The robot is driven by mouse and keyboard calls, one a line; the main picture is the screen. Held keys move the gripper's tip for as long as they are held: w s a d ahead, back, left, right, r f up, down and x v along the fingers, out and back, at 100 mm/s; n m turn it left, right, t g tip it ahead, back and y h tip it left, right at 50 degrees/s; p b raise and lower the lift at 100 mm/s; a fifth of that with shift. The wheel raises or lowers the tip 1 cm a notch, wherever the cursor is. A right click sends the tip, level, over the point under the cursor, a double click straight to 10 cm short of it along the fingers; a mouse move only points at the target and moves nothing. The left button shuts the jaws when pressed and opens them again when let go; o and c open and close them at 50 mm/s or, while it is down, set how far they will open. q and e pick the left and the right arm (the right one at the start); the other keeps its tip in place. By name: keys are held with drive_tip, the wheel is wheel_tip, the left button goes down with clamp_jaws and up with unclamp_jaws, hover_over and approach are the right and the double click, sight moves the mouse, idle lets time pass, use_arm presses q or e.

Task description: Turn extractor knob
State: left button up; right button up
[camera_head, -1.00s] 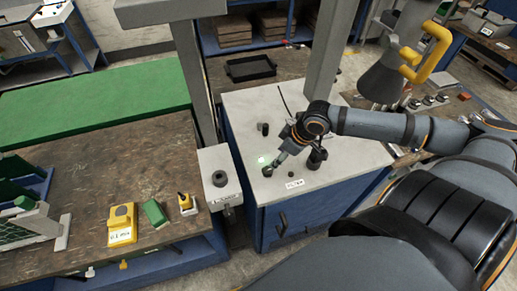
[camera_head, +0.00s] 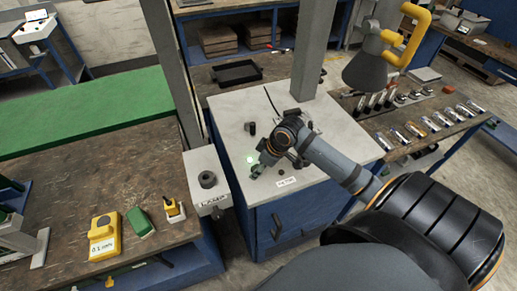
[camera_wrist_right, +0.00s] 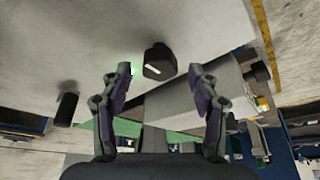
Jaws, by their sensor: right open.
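A black knob with a white pointer line (camera_wrist_right: 158,62) stands on the pale top of the blue cabinet, beside a small green light. It also shows in the head view, partly crowded by my gripper (camera_head: 257,171). My right gripper (camera_wrist_right: 163,92) is open and empty. In the right wrist view its two fingers are on either side of the knob's line, with the knob just beyond the tips; I cannot tell whether they touch it. In the head view my right gripper (camera_head: 268,158) is low over the cabinet top. My left gripper is not in view.
A grey box with a black ring-shaped knob (camera_head: 207,180) stands left of the cabinet. A short black cylinder (camera_head: 250,128) stands on the cabinet top. A yellow device (camera_head: 104,238) lies on the left bench. A grey hood with a yellow handle (camera_head: 367,72) hangs at right.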

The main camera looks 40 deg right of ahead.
drive_tip(key=shift+w+a+f, duration=0.1)
drive_tip(key=shift+w+f, duration=0.1)
drive_tip(key=shift+f, duration=0.15)
drive_tip(key=shift+c, duration=1.8)
drive_tip(key=c, duration=0.8)
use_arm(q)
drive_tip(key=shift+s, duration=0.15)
